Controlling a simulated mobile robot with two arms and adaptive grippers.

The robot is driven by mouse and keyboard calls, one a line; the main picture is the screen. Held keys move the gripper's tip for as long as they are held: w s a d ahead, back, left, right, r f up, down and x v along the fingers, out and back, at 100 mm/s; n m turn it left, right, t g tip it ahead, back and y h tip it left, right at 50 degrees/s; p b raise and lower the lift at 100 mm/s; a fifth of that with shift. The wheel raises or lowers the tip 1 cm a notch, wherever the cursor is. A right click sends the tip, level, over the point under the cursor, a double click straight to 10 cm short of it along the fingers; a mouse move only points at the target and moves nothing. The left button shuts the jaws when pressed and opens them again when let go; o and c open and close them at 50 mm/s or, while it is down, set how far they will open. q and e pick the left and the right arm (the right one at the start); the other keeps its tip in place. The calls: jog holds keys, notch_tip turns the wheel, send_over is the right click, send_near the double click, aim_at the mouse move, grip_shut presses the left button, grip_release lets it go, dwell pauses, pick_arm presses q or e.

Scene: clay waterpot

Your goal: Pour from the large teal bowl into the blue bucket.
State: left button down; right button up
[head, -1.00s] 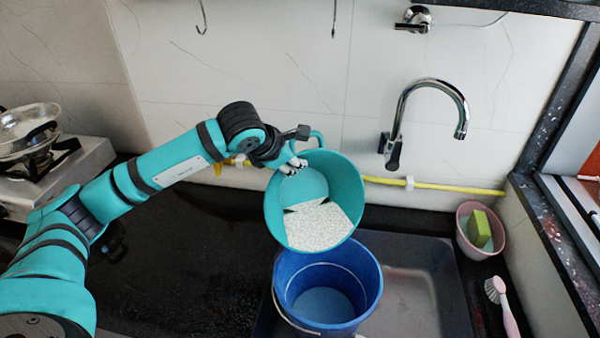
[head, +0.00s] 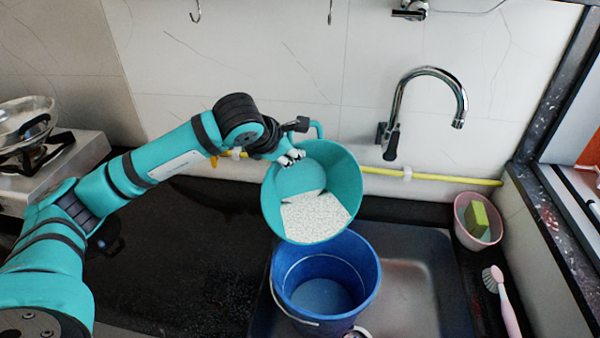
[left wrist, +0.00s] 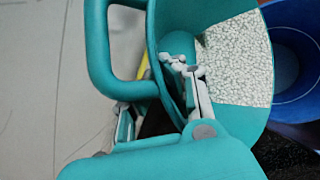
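The large teal bowl (head: 347,178) is held tilted, its open mouth facing my head camera. White grainy contents (head: 315,217) lie against its lower side. My left gripper (head: 291,158) is shut on the bowl's rim, beside its loop handle; the fingers also show at the wall in the left wrist view (left wrist: 190,75). The blue bucket (head: 325,262) stands upright in the sink below the bowl, whose lower edge overlaps the bucket's far rim in the head view. The bucket's inside shows plain blue, with no white grains seen. My right gripper is out of view.
A chrome tap (head: 430,75) and a yellow pipe (head: 440,179) are on the wall behind. A pink bowl with a green sponge (head: 477,221) and a pink brush (head: 502,300) lie to the right. A stove (head: 60,165) is at the left.

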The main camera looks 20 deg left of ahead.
pick_arm(q)
jog(key=shift+s+d+r+b, duration=0.4)
jog(key=shift+d+b, duration=0.05)
jog(key=shift+b, duration=0.15)
jog(key=shift+r, duration=0.1)
dwell(0.3)
jog(key=shift+s+d+t, duration=0.1)
jog(key=shift+t, duration=0.2)
dwell(0.4)
jog(key=shift+s+d+r+y+b, duration=0.1)
jog(key=shift+s+d+y+b, duration=0.25)
jog(key=shift+b, duration=0.35)
jog(key=shift+s+d+r+m+t+y+b, duration=0.3)
jog(key=shift+s+d+r+t+y+b, duration=0.1)
jog(key=shift+b, duration=0.25)
jog(key=shift+d, duration=0.1)
dwell(0.4)
